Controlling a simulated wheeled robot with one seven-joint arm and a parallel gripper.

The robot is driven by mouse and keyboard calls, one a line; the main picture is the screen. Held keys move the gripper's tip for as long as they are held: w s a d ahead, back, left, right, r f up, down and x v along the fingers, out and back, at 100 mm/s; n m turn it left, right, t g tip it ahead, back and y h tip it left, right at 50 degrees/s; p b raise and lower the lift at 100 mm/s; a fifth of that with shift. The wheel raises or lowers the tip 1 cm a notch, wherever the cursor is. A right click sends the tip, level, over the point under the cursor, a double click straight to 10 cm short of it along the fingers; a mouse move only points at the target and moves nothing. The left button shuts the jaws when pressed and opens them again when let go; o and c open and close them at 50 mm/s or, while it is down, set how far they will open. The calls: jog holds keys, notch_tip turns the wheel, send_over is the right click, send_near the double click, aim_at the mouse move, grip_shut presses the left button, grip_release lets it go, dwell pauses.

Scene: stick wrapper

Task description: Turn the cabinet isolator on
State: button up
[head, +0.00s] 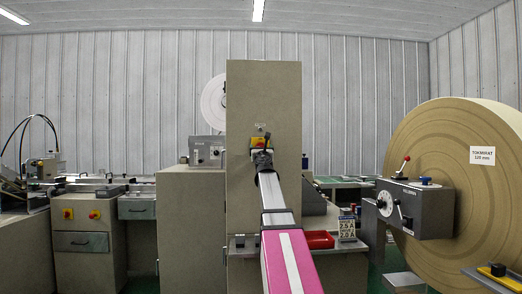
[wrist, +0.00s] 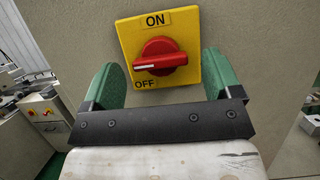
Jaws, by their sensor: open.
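The cabinet isolator is a red rotary knob (wrist: 160,57) on a yellow plate (wrist: 186,22) marked ON at the top and OFF at the lower left. The white mark on the knob points left, nearly level. The plate sits on the beige face of a tall cabinet (head: 264,95); its yellow top (head: 258,141) shows in the head view, with the rest mostly behind my arm. My gripper (wrist: 160,75) is open, its two green fingers apart on the left and right of the knob. Whether either finger touches the knob is unclear. Nothing is held.
A large paper roll (head: 430,130) with a grey control box (head: 415,208) stands to the right. A red box (head: 320,240) lies on a shelf beside the cabinet. Machine benches (head: 90,260) with yellow-plated buttons stand to the left.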

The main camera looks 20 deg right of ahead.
jog(key=shift+w+d+r, duration=0.15)
jog(key=shift+w, duration=0.2)
jog(key=c, duration=0.9)
